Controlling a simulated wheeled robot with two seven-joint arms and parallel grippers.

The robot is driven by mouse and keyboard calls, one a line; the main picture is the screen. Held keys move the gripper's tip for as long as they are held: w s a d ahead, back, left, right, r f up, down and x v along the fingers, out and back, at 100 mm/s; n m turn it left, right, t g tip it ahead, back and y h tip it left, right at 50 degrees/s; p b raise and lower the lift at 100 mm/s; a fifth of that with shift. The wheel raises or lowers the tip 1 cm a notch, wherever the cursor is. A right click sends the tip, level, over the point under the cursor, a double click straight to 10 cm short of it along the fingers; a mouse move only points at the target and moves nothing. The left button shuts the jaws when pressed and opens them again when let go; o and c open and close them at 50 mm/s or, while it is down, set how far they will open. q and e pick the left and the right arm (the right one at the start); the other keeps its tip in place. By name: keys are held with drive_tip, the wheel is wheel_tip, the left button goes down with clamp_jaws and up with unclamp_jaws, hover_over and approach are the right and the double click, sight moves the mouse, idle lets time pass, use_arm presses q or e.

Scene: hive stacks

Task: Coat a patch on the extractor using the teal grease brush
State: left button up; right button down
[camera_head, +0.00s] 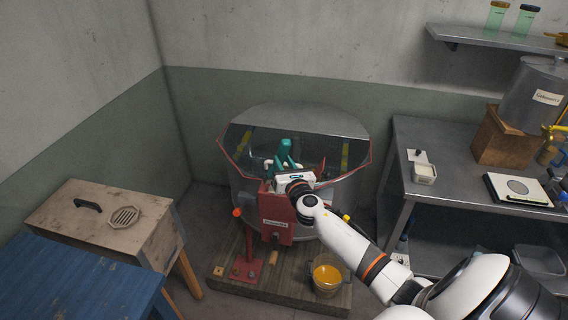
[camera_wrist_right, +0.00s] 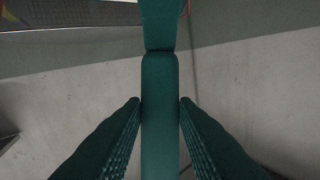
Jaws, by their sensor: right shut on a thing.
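The extractor (camera_head: 348,200) is a large round metal drum with a lid and red-edged clear panels, standing on a wooden base. A red housing (camera_head: 278,213) with a label is on its front. The teal grease brush (camera_head: 285,148) stands up at the drum's front rim, and its teal handle (camera_wrist_right: 160,110) fills the middle of the right wrist view. My right gripper (camera_wrist_right: 160,118) is shut on that handle, with a ribbed finger on each side. The brush's working end is hard to make out. I cannot tell whether it touches the extractor. My left gripper is not in view.
A bucket of orange liquid (camera_head: 328,274) stands on the wooden base (camera_head: 290,292). A metal table (camera_head: 403,178) at right holds a small white tub (camera_head: 424,173) and a scale (camera_head: 518,189). A wooden box (camera_head: 110,222) and a blue surface (camera_head: 75,285) are at left.

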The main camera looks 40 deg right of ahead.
sight(283, 153)
drive_tip(key=shift+r, duration=0.1)
wheel_tip(283, 153, up, 3)
drive_tip(key=p, duration=0.3)
idle(0.7)
